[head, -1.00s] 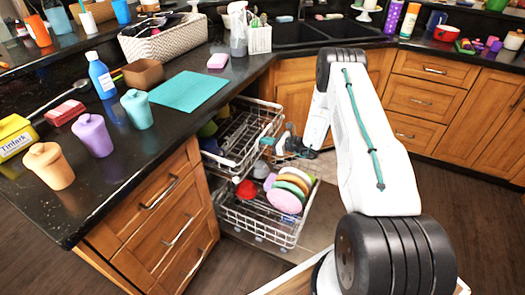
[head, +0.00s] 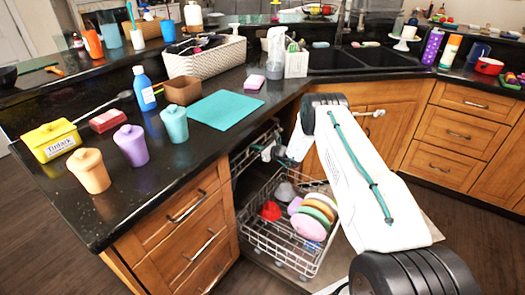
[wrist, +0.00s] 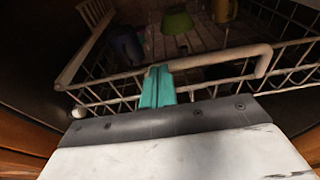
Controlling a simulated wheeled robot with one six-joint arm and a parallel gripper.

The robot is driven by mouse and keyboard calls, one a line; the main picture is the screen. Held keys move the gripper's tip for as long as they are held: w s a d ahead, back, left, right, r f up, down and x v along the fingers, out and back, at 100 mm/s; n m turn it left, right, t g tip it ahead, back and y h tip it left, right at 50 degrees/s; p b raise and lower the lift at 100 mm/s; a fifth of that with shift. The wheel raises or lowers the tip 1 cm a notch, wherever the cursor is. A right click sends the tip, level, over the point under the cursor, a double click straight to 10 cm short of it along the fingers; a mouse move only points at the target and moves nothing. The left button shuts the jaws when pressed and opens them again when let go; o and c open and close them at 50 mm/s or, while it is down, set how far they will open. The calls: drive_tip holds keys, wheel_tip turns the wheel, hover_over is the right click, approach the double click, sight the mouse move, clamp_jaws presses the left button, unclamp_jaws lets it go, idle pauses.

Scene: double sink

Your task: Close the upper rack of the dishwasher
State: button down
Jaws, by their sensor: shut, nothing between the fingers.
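The dishwasher's upper rack (head: 241,160) is mostly inside the cabinet under the counter, with only a part of its wire side showing in the head view. In the wrist view, its pale front rail (wrist: 222,56) runs across just beyond my fingers, with a green bowl (wrist: 177,22) and cups inside. My gripper (head: 268,152) is at the front of this rack. Its teal fingers (wrist: 158,84) are shut, with nothing between them, and appear to meet the front rail. The arm hides part of the dishwasher opening in the head view.
The lower rack (head: 262,243) is pulled out, holding plates (head: 316,218) and a red item (head: 271,210). The open dishwasher door lies below it. The dark counter (head: 130,205) edge is above and left of the opening. Wooden cabinets stand to the right.

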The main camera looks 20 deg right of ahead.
drive_tip(key=shift+w+r, duration=0.25)
drive_tip(key=shift+w, duration=0.05)
drive_tip(key=shift+r, duration=0.1)
